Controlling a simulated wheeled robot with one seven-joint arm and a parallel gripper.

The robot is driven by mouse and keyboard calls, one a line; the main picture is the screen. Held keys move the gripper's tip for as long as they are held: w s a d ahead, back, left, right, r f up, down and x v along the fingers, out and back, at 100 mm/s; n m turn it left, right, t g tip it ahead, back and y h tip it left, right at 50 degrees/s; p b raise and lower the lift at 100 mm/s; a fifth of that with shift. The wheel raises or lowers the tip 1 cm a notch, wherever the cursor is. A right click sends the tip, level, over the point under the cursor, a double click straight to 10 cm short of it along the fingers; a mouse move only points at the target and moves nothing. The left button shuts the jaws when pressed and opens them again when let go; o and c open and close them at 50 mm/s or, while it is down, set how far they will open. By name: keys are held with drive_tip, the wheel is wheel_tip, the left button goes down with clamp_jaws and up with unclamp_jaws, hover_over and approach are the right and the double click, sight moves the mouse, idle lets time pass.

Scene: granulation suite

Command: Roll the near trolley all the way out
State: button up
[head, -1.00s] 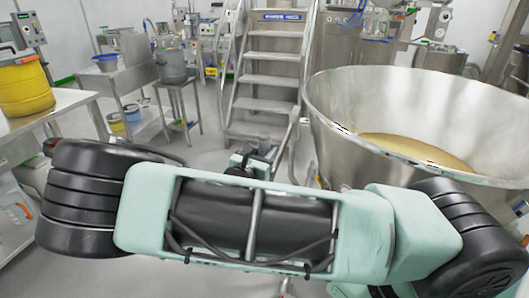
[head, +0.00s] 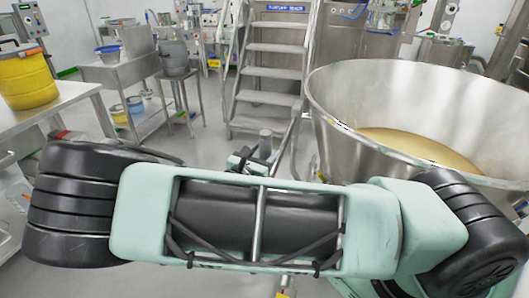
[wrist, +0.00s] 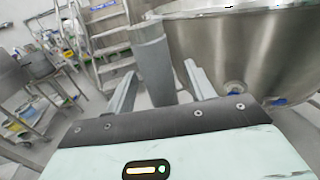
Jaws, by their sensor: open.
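The near trolley shows as a large round steel bowl (head: 345,120) with tan powder in it, at the right of the head view. Its steel wall (wrist: 215,50) fills the upper right of the wrist view. A steel bar (head: 289,143) runs down beside the bowl's left side. My gripper (head: 246,159) is small beyond my arm, left of the bowl. In the wrist view its two fingers (wrist: 160,88) are spread, with a grey upright cylinder (wrist: 152,62) between or just beyond them; I see no contact. My arm hides the bowl's lower part and wheels.
Steel steps (head: 270,75) stand behind the gripper. A steel bench with a yellow tub (head: 27,82) is at the left, and a small stand with a grey pot (head: 174,58) is behind it. Open grey floor (head: 208,140) lies left of the steps.

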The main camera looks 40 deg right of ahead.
drive_tip(key=b+v, duration=0.2)
drive_tip(key=v, duration=1.4)
drive_tip(key=shift+s+a, duration=0.15)
drive_tip(key=shift+a, duration=0.25)
drive_tip(key=s+f+m+g+y, duration=0.2)
drive_tip(key=s+m+g+y, duration=0.5)
drive_tip(key=s, duration=0.4)
drive_tip(key=s+a+r+m+g+y, duration=0.1)
drive_tip(key=s+a+r+m+y, duration=0.7)
drive_tip(key=r, duration=0.3)
drive_tip(key=shift+s+m+y+p, duration=0.3)
drive_tip(key=shift+s+m+y, duration=0.1)
drive_tip(key=shift+s+y, duration=0.4)
drive_tip(key=shift+d+r, duration=0.1)
drive_tip(key=shift+r, duration=0.05)
